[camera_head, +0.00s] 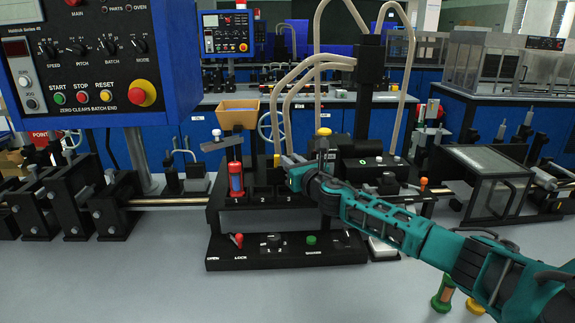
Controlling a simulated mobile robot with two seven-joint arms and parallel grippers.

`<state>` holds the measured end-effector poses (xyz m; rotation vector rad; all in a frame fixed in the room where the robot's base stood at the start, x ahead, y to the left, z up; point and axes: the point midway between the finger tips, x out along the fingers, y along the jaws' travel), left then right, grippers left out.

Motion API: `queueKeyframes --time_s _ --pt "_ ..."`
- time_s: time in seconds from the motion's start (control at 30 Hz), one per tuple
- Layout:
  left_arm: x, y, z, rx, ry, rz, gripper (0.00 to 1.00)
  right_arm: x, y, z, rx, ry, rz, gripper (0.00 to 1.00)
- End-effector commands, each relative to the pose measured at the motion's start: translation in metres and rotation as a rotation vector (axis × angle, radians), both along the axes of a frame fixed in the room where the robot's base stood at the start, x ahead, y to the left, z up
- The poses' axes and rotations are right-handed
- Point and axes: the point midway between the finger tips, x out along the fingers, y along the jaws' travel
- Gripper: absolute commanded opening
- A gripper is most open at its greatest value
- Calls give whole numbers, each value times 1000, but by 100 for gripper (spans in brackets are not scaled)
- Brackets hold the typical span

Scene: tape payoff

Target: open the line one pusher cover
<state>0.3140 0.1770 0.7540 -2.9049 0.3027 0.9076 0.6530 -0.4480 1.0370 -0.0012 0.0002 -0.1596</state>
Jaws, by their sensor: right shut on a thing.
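A black machine station (270,205) with slots marked 1, 2 and 3 stands in the middle. My right gripper (287,165) reaches in from the right over slots 2 and 3. It is shut on a small part at the station's top, mostly hidden by the fingers. A box-like cover with a clear window (490,160) stands on the right and looks closed. I cannot tell which part is the line one pusher cover. My left gripper is not in view.
A red cylinder (236,180) stands at slot 1. A red-knobbed lever (237,239) sits on the front panel. A blue control box (105,60) hangs at upper left. Green and yellow spools (442,296) lie below my right arm. The grey front surface (120,285) is clear.

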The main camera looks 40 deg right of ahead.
Motion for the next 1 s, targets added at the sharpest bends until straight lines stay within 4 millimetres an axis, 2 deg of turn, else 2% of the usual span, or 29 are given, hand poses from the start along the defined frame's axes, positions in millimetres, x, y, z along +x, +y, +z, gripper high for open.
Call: queueKeyframes --time_s 0.17,0.2,0.4,0.77,1.0 --pt "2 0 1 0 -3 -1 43 0 2 -1 2 2 4 0" --pt "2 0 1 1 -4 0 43 0 2 -1 2 2 4 25" --pt "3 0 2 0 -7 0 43 0 2 -1 1 1 3 44" --pt "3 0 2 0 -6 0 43 -4 2 0 0 0 3 46" --pt "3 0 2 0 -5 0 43 -33 6 -1 -2 3 4 46"
